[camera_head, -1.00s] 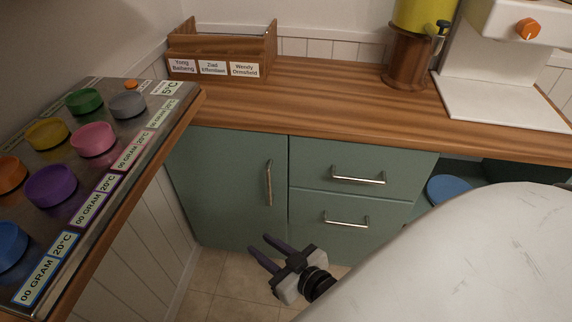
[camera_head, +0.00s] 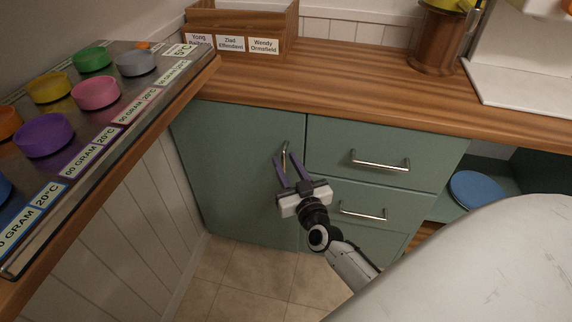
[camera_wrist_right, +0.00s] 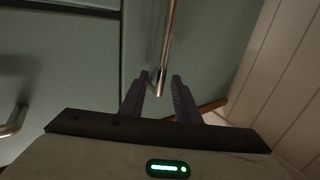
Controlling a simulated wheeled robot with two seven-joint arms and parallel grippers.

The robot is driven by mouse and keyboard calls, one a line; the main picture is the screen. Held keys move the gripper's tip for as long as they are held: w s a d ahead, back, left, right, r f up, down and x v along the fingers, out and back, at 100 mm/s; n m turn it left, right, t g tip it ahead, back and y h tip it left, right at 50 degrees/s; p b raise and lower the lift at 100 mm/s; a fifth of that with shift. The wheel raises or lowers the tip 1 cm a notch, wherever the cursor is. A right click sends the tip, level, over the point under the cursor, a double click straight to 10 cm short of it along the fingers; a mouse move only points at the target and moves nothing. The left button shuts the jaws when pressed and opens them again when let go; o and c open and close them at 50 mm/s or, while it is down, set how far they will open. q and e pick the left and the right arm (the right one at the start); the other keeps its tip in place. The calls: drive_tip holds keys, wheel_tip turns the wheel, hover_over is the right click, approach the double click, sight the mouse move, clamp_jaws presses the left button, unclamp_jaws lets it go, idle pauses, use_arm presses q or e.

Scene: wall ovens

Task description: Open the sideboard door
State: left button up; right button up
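The green sideboard door (camera_head: 228,165) is closed, at the left of the green cabinet below the wooden counter. Its vertical metal handle (camera_head: 284,158) is near the door's right edge and partly hidden by my gripper. My right gripper (camera_head: 285,156) is open, with its two purple fingers at the handle. In the right wrist view the handle (camera_wrist_right: 168,45) comes down between and just ahead of the open fingertips (camera_wrist_right: 160,76); I cannot tell whether they touch it. My left gripper is not in view.
Two drawers with horizontal handles, an upper one (camera_head: 380,161) and a lower one (camera_head: 362,212), are right of the door. A panel with coloured knobs (camera_head: 95,92) juts out at left. The tiled floor (camera_head: 255,272) in front of the door is clear.

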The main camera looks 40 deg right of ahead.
drive_tip(key=shift+w, duration=0.2)
clamp_jaws()
drive_tip(key=a, duration=0.1)
drive_tip(key=s+a+p, duration=0.1)
drive_tip(key=a, duration=0.1)
drive_tip(key=s+a+p, duration=0.1)
drive_tip(key=shift+s+a, duration=0.15)
drive_tip(key=shift+a, duration=0.15)
